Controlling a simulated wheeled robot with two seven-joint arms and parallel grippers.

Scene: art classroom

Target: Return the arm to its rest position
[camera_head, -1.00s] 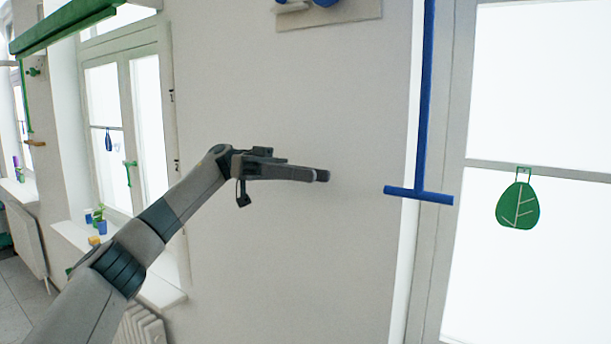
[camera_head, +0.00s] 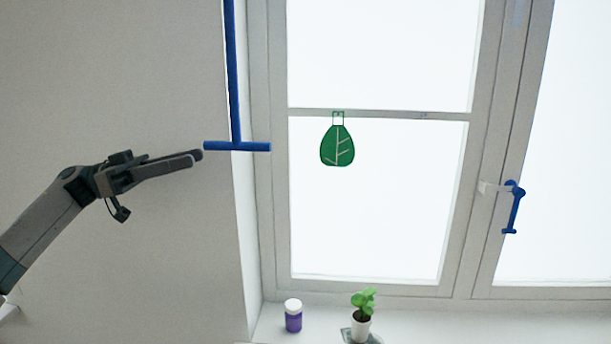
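My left arm (camera_head: 45,220) comes in from the left edge and reaches right and upward. My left gripper (camera_head: 196,157) points right in front of the grey-white wall. Its fingers show nearly edge-on, so I cannot tell whether they are open or shut. Nothing shows held in it. Its fingertips appear close to the left end of the blue T-shaped bar (camera_head: 237,146); I cannot tell whether they touch or lie at different depths. My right gripper is not in view.
A window (camera_head: 378,210) with a green leaf ornament (camera_head: 337,146) is right of the bar. A blue window handle (camera_head: 514,208) is farther right. A purple jar (camera_head: 293,317) with a white lid and a potted plant (camera_head: 362,327) stand on the sill (camera_head: 450,322).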

